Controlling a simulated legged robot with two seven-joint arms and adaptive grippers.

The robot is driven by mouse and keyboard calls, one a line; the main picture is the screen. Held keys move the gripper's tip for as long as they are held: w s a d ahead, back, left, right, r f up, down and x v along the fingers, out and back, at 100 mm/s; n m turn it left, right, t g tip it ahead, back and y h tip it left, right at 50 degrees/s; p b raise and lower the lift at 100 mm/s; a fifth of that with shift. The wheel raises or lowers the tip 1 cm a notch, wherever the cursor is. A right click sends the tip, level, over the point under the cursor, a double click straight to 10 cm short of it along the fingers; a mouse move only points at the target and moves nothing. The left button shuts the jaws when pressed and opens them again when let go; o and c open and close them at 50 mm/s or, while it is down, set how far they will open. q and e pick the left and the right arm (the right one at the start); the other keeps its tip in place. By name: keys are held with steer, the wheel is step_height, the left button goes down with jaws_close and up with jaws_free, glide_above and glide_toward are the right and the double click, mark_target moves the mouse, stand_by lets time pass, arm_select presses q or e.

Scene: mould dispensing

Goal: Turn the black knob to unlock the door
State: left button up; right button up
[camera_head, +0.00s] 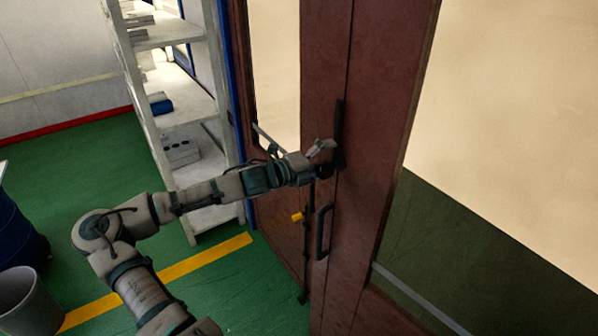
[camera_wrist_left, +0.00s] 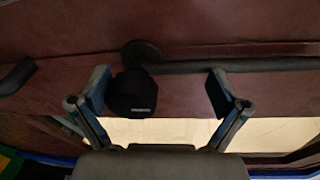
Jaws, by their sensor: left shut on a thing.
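The black knob (camera_wrist_left: 133,93) sits on the reddish-brown door (camera_head: 370,150). In the head view the knob is a small dark shape, mostly hidden by my gripper. My left gripper (camera_head: 325,160) is at the door, level with the knob. In the left wrist view my left gripper (camera_wrist_left: 160,92) has its fingers on either side of the knob. The left finger is against the knob, while a gap shows before the right finger. My right gripper is out of view.
A black handle (camera_head: 323,232) is on the door below my gripper, and a long dark bar (camera_head: 339,125) is above. A yellow piece (camera_head: 297,217) is left of the handle. A white shelf (camera_head: 160,130), grey bin (camera_head: 20,298) and blue drum (camera_head: 18,235) stand left.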

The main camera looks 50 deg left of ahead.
arm_select(q)
steer(key=s+b, duration=0.1)
steer(key=s, duration=0.8)
steer(key=shift+a+r+b, duration=0.3)
steer(key=shift+b, duration=0.1)
steer(key=shift+s, duration=0.1)
stand_by(0.7)
